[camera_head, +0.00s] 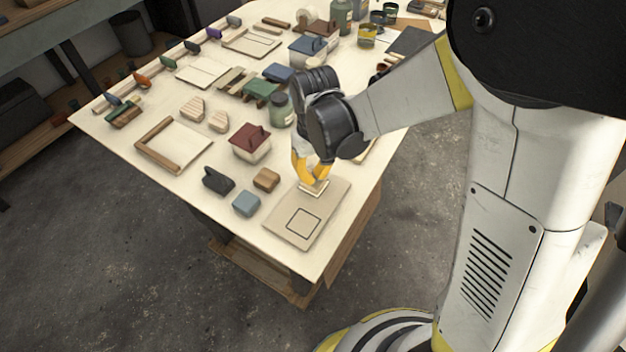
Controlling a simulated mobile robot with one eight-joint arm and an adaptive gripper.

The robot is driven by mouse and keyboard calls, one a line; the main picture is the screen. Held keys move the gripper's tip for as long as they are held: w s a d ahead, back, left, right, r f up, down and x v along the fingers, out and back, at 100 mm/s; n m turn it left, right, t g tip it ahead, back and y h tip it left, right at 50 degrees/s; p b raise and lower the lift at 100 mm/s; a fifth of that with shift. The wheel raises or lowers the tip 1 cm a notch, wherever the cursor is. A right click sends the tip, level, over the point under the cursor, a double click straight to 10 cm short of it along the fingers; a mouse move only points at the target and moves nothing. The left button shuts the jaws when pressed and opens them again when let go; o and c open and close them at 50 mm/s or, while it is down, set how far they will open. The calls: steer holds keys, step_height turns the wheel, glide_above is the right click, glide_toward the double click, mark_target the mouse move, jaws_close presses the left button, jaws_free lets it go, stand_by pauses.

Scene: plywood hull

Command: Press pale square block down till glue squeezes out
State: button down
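The pale square block (315,188) is at the far part of a flat tan board (334,204) near the table's front corner. My gripper (312,178) points down over it, with its yellow fingers at the block. The fingers partly cover the block, and I cannot tell whether they grip it or only touch it. A dark square outline (303,220) is drawn on the nearer part of the board, and nothing stands on it. No glue can be made out at the block's edges at this size.
A blue-grey block (246,203), a brown block (266,180) and a black tool-like piece (217,181) lie left of the board. A red-roofed little house (250,143) stands behind them. The table's edge runs close to the board. Many small parts crowd the far table.

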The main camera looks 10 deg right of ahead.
steer(key=shift+r+p, duration=2.55)
steer(key=shift+r, duration=1)
steer(key=s+d+r+m+t+b, duration=0.4)
steer(key=s+d+r+t+b, duration=0.2)
steer(key=s+d, duration=0.4)
steer(key=d+r+t, duration=0.1)
steer(key=d+r, duration=0.1)
steer(key=d, duration=0.1)
steer(key=shift+s+d, duration=0.25)
steer(key=shift+s, duration=0.15)
